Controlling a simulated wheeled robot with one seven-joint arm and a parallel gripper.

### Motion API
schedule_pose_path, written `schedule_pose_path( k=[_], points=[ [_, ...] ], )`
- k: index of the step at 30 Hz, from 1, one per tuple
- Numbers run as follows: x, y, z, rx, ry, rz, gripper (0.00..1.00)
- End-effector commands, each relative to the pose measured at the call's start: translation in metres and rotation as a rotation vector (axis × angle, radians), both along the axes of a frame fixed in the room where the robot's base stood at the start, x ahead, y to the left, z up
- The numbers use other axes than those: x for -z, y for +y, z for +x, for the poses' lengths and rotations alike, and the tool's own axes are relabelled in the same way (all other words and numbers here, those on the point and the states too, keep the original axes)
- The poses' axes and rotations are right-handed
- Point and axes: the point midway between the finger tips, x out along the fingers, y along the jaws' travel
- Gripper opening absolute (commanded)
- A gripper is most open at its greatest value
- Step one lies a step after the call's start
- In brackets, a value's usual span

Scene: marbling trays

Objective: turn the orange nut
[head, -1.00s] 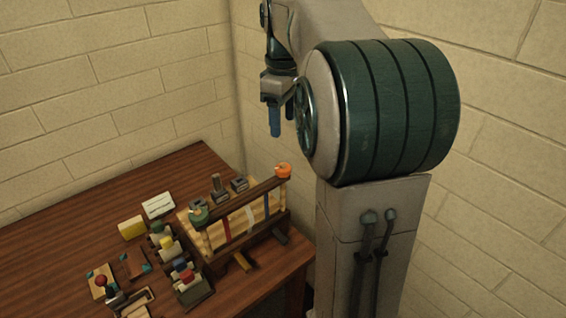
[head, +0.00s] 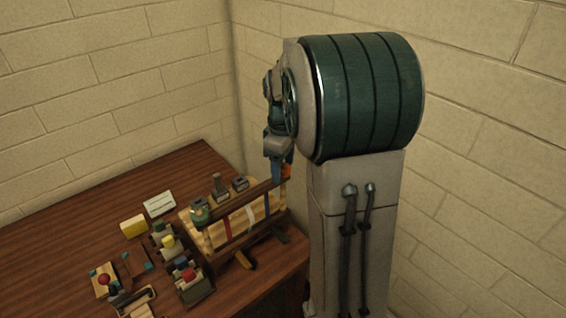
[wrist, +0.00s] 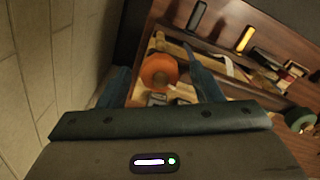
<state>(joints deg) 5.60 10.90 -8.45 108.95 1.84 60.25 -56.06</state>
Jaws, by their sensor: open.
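The orange nut (wrist: 159,72) is a round orange piece with a hole, at the right end of the wooden rack's top rail (head: 243,204). In the head view only a sliver of the nut (head: 287,171) shows behind my gripper (head: 277,174). In the wrist view my gripper (wrist: 162,84) is open, with one blue finger on the left of the nut and one on the right.
A green nut (head: 199,211) sits at the rail's other end. Small grey blocks (head: 239,183) stand behind the rail. Several coloured-top bottles, a yellow block (head: 133,225) and a white card (head: 159,204) lie to the left. The brick wall is close on the right.

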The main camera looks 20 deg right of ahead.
Motion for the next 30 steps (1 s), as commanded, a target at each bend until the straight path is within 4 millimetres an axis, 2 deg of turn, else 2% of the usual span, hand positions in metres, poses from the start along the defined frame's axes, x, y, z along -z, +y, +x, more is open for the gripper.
schedule_pose_path(
  k=[3, 4, 6, 9, 20, 30],
  points=[
    [-0.0001, 0.0001, 0.0001, 0.0, 0.0, 0.0, 0.59],
    [-0.0001, 0.0001, 0.0001, 0.0, 0.0, 0.0, 0.56],
    [-0.0003, 0.0001, 0.0001, 0.0, 0.0, 0.0, 0.37],
    [-0.0004, 0.0001, 0.0002, 0.0, 0.0, 0.0, 0.14],
    [-0.0002, 0.0, 0.0004, 0.051, -0.001, 0.0, 0.15],
    [0.0, 0.0001, 0.0004, 0.276, -0.001, -0.001, 0.15]
  ],
)
